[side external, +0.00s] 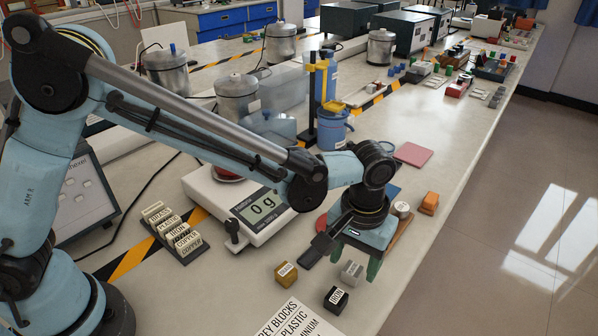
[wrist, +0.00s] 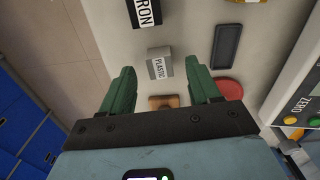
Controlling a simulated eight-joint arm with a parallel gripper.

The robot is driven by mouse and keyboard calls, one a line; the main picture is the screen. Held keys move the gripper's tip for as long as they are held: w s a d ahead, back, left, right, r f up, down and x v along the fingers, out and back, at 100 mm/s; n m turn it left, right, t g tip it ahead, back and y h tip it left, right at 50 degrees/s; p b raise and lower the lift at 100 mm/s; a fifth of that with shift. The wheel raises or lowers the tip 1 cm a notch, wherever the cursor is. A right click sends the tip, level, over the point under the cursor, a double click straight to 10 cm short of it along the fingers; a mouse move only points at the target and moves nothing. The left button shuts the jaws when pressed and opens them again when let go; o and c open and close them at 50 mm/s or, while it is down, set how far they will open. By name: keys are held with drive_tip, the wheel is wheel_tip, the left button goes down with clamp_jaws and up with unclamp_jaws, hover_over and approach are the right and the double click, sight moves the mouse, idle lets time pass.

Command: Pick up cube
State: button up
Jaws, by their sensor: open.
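A small grey cube (side external: 351,272) labelled as plastic lies on the bench, just below my gripper in the side view. The grey cube also shows in the wrist view (wrist: 157,69), in line with the gap between my fingertips. My gripper (side external: 358,261) points down with its green fingers apart and empty; its fingers also show in the wrist view (wrist: 160,84). A brass-coloured cube (side external: 286,273) lies to the left. I cannot tell the exact height of my fingertips.
A scale (side external: 248,208) reading 0 g stands left of my gripper. A label rack (side external: 174,232) is farther left. A printed sheet (side external: 298,322) lies in front. A dark flat pad (wrist: 227,46) and a red disc (wrist: 229,88) lie right of the fingers in the wrist view.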

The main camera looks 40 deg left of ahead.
drive_tip(key=shift+f, duration=0.85)
drive_tip(key=shift+c, duration=0.2)
drive_tip(key=c, duration=1.1)
drive_tip(key=shift+r, duration=0.1)
